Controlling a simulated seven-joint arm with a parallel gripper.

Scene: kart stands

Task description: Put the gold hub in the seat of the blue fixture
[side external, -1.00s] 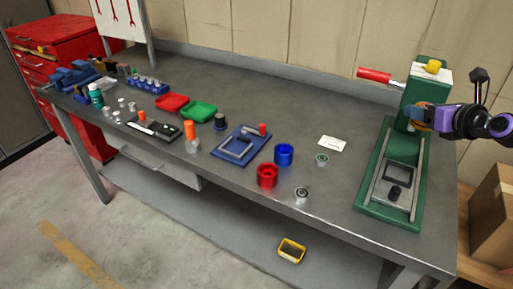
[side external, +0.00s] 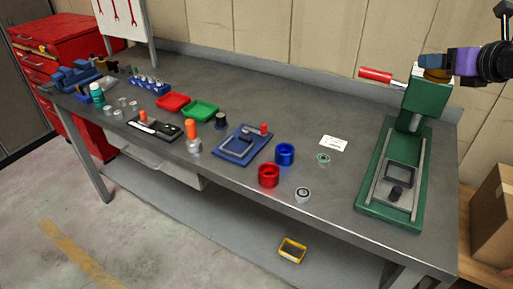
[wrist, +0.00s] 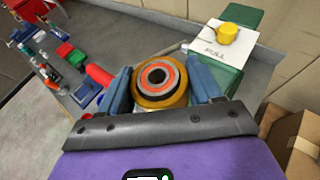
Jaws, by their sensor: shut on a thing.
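My gripper (wrist: 160,88) is shut on the gold hub (wrist: 177,98), a round gold part with an orange ring and dark centre, held between two blue fingers. In the side view my gripper (side external: 434,66) is raised at the top of the green press, and a gold edge of the hub (side external: 437,75) shows under it. A blue round cup (side external: 285,155), which looks like the blue fixture, stands on the bench well left of and below my gripper. Its seat is open at the top and looks empty.
The green press (side external: 427,98) with its red handle (side external: 376,75) stands close to my gripper. A red cup (side external: 268,176), a grey ring (side external: 303,195) and a small green ring (side external: 323,159) surround the blue cup. A blue tray (side external: 232,155) lies to its left.

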